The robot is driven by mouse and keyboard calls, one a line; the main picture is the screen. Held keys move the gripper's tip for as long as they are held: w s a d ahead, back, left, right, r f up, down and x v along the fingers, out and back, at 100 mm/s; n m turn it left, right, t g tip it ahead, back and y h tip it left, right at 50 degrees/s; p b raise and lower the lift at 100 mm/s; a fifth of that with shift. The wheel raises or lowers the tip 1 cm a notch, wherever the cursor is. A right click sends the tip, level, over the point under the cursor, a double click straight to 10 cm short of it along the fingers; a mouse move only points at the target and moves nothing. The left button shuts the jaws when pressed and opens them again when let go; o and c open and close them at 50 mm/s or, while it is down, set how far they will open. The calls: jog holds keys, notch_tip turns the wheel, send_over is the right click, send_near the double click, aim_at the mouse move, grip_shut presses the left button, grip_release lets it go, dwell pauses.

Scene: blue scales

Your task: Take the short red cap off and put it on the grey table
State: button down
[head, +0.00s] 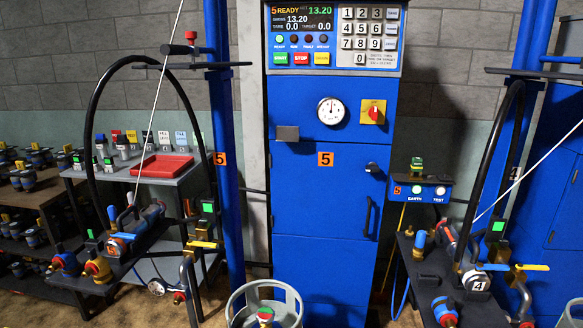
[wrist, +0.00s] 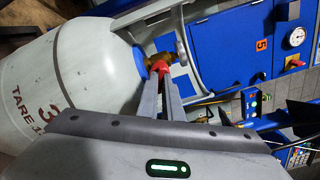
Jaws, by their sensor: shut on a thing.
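In the wrist view, my gripper (wrist: 166,80) is shut on the short red cap (wrist: 160,67), which is at the brass valve (wrist: 155,58) of a pale grey cylinder (wrist: 75,75). I cannot tell whether the cap is still seated on the valve or just off it. The cylinder has a blue neck ring (wrist: 140,62) and a dark "3" and "TARE" lettering. The grey table (head: 112,168) stands at the left in the head view. My gripper does not show in the head view.
A red tray (head: 163,167) lies on the grey table, with small bottles and cards behind it. A blue cabinet (head: 325,200) fills the middle. A cylinder's round guard (head: 238,303) shows at the bottom. Hoses arch over the filling stands on both sides.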

jog(key=shift+s+a+p, duration=0.15)
jog(key=shift+s+a, duration=0.05)
jog(key=shift+s, duration=1.1)
jog(key=shift+s+a+p, duration=0.15)
jog(key=shift+s, duration=1.1)
